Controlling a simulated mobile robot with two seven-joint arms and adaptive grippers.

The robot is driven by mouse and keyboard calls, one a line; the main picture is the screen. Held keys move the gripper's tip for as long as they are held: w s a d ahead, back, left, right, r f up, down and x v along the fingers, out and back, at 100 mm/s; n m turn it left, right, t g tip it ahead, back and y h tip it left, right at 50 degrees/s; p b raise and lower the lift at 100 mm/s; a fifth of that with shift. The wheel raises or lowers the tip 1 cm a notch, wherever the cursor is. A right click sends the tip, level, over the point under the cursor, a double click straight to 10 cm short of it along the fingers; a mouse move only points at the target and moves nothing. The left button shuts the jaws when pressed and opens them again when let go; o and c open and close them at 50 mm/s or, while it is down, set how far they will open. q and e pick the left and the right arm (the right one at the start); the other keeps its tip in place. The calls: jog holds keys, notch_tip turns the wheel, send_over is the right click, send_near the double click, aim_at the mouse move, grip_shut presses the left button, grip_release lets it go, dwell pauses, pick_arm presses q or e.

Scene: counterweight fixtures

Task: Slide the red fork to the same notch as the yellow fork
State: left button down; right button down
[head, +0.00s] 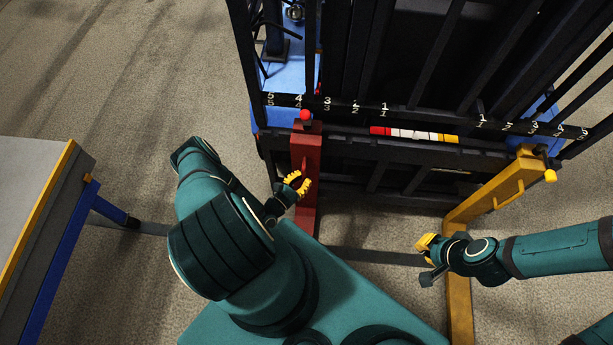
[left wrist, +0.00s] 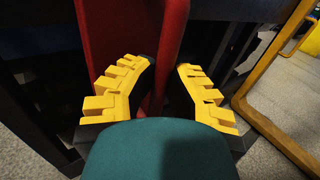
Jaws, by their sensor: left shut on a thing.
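The red fork (head: 303,150) hangs upright from the dark rail at the left, with a red knob on top near the white marks 4 and 3. My left gripper (head: 297,184) is at its upright. In the left wrist view, the yellow fingers (left wrist: 165,78) stand on both sides of the red fork's handle bar (left wrist: 172,45) and are shut on it. The yellow fork (head: 497,190) hangs at the right end of the rail, below about the marks 2 and 3; its exact notch is unclear. My right gripper (head: 428,243) is in front of the yellow fork, holding nothing visible.
The numbered rail (head: 410,112) runs across a black frame, with a red, white and yellow strip (head: 413,133) at its middle. A grey table with a blue and yellow edge (head: 45,235) stands at the left.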

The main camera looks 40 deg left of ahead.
pick_arm(q)
jog(key=shift+s+a+r+y, duration=0.1)
jog(key=shift+s+a+y, duration=0.1)
jog(key=shift+a, duration=0.5)
jog(key=shift+s+a+y, duration=0.1)
jog(key=shift+s+a, duration=0.05)
jog(key=shift+a, duration=0.5)
jog(key=c, duration=0.9)
grip_release()
jog(key=shift+c, duration=0.2)
jog(key=shift+d, duration=0.1)
jog(key=shift+s+d, duration=0.15)
jog(key=s, duration=1.1)
jog(key=shift+s+a, duration=0.3)
jog(key=shift+s, duration=0.1)
